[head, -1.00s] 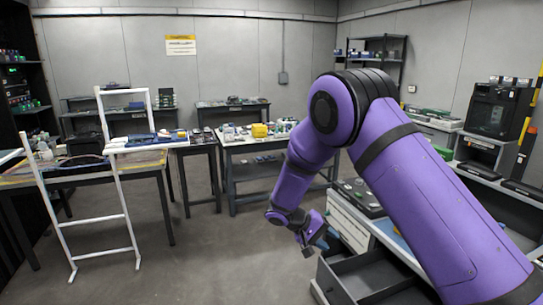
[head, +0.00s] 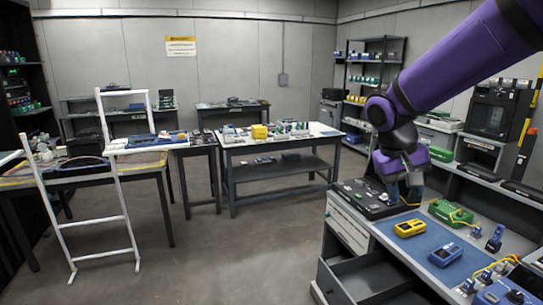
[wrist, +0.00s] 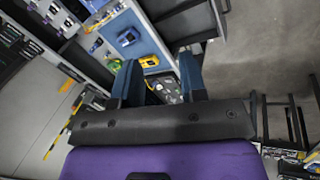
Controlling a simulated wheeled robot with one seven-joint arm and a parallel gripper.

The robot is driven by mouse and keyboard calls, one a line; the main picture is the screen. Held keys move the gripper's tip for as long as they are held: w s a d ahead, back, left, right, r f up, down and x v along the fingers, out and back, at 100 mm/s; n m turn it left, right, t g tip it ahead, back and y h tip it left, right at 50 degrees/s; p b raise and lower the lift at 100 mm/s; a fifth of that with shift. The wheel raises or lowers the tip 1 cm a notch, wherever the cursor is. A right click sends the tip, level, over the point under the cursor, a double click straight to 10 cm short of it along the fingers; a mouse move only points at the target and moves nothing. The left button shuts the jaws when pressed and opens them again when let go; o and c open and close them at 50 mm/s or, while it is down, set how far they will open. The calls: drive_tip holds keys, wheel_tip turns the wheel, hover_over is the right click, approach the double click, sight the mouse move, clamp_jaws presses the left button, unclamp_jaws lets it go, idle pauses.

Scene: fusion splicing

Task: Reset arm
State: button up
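My purple arm (head: 470,55) reaches in from the upper right in the head view. My gripper (head: 402,195) hangs at its end, above the back of the right-hand workbench near the black tool case (head: 368,200). In the wrist view my gripper (wrist: 158,80) shows two blue fingers spread apart. Nothing shows between the fingers except the bench far behind them, so it is open and empty. It looks apart from the bench surface.
The right bench holds a blue mat (head: 428,240), a yellow device (head: 410,228), a blue device (head: 446,254) and a green case (head: 450,213). An open drawer (head: 365,280) juts from its front. A white frame (head: 122,200) stands at left. The middle floor is clear.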

drive_tip(key=s+d+r+t+y, duration=0.1)
drive_tip(key=s+r+t+y, duration=0.1)
drive_tip(key=s, duration=0.8)
drive_tip(key=s+d+r+t+y, duration=0.1)
drive_tip(key=s+r+t, duration=0.2)
drive_tip(key=s, duration=0.7)
drive_tip(key=shift+s+d+r+y, duration=0.35)
drive_tip(key=shift+d+r+y, duration=0.05)
drive_tip(key=shift+r, duration=0.3)
